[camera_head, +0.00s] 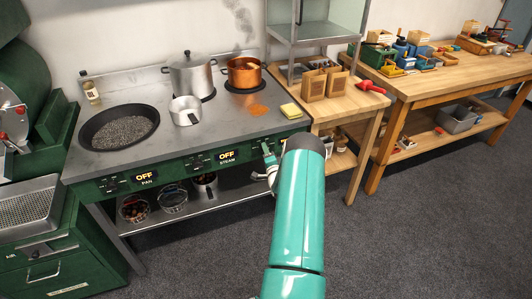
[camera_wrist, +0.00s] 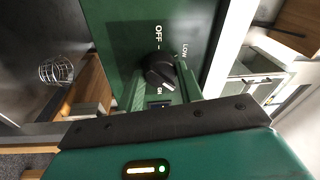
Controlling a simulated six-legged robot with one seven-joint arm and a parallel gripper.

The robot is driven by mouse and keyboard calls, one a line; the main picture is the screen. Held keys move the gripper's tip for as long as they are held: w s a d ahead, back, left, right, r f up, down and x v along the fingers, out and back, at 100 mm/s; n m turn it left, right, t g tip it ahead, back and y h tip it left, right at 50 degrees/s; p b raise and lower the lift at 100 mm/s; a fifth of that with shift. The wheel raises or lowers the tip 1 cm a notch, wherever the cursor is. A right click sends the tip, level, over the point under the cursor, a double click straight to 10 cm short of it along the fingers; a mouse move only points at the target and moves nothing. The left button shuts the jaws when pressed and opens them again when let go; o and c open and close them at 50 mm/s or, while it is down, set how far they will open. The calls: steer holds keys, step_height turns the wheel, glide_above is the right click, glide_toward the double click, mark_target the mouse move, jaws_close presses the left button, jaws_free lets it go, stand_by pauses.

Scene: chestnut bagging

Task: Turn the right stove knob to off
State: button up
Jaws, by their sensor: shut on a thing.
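The right stove knob (camera_wrist: 160,68) is round and black on a dark green panel (camera_wrist: 118,30). In the wrist view, OFF is printed above it, LOW to its upper right, and another partly hidden label below. My gripper (camera_wrist: 162,75) has its two green fingers on either side of the knob and is shut on it. A pale mark shows on the knob's lower right; its exact setting is hard to read. In the head view my gripper (camera_head: 270,160) is at the right end of the stove front (camera_head: 115,184), and my arm hides the knob there.
Two displays, PAN (camera_head: 146,177) and STEAM (camera_head: 227,156), read OFF. On the stove stand a black pan (camera_head: 118,128), a steel pot (camera_head: 193,76), a small saucepan (camera_head: 185,110) and a copper pot (camera_head: 244,72). A yellow sponge (camera_head: 291,111) lies near the right edge. A wooden table (camera_head: 345,102) adjoins.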

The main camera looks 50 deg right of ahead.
steer(key=n+t+y, duration=0.1)
steer(key=n, duration=0.7)
steer(key=n+y, duration=0.1)
steer(key=n, duration=0.6)
steer(key=n+y, duration=0.1)
steer(key=n, duration=0.6)
steer(key=n+y, duration=0.1)
steer(key=n, duration=0.6)
steer(key=shift+s+d+r, duration=0.1)
steer(key=shift+d+r, duration=0.05)
steer(key=shift+n, duration=0.3)
steer(key=o, duration=1)
steer(key=v, duration=1.3)
steer(key=shift+s, duration=0.4)
